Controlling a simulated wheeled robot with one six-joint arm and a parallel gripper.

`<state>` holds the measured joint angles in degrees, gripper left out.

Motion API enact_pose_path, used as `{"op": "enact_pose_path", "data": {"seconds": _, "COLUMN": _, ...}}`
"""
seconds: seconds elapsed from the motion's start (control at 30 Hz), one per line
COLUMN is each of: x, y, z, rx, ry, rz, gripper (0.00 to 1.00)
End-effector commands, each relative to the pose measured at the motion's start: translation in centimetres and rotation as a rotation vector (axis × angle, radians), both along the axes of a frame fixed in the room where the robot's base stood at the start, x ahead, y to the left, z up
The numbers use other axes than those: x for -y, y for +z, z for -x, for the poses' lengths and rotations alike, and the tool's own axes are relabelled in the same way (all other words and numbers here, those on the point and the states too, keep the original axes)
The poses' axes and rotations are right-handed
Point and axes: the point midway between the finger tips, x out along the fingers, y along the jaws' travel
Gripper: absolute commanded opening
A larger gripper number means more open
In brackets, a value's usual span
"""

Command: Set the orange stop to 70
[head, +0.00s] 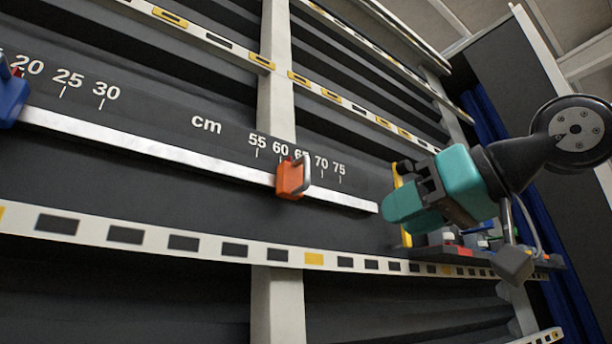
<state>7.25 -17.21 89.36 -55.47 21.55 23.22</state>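The orange stop (290,179) sits on the pale metal rail (170,151) below the centimetre scale. Its body is below the 60 and 65 labels and left of the 70 mark (322,165). A grey metal loop on its right side partly covers the 65. My teal and black gripper (403,204) is to the right of the stop, near the rail's right end and apart from the stop. It is seen from the side, and the space between its fingertips does not show clearly. Nothing is visibly held.
A blue stop (12,98) with a red part is on the rail at the far left, cut by the picture edge. A red and grey assembly (455,251) lies below and behind my gripper. The rail between the orange stop and my gripper is clear.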

Motion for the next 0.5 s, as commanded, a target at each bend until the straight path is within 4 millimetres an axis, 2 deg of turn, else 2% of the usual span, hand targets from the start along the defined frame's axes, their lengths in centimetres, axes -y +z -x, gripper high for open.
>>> {"op": "enact_pose_path", "data": {"seconds": 0.03, "x": 0.3, "y": 3.2, "z": 0.9, "rx": 0.075, "ry": 0.002, "rz": -0.013, "gripper": 0.37}}
{"op": "enact_pose_path", "data": {"seconds": 0.1, "x": 0.2, "y": 6.1, "z": 2.2, "rx": 0.146, "ry": 0.015, "rz": -0.025, "gripper": 0.37}}
{"op": "enact_pose_path", "data": {"seconds": 0.2, "x": 0.1, "y": 8.5, "z": 3.5, "rx": 0.207, "ry": 0.029, "rz": -0.031, "gripper": 0.37}}
{"op": "enact_pose_path", "data": {"seconds": 0.33, "x": -0.2, "y": 9.5, "z": 4.0, "rx": 0.234, "ry": 0.039, "rz": -0.035, "gripper": 0.37}}
{"op": "enact_pose_path", "data": {"seconds": 0.5, "x": -1.1, "y": 9.7, "z": 3.2, "rx": 0.235, "ry": 0.045, "rz": -0.039, "gripper": 0.37}}
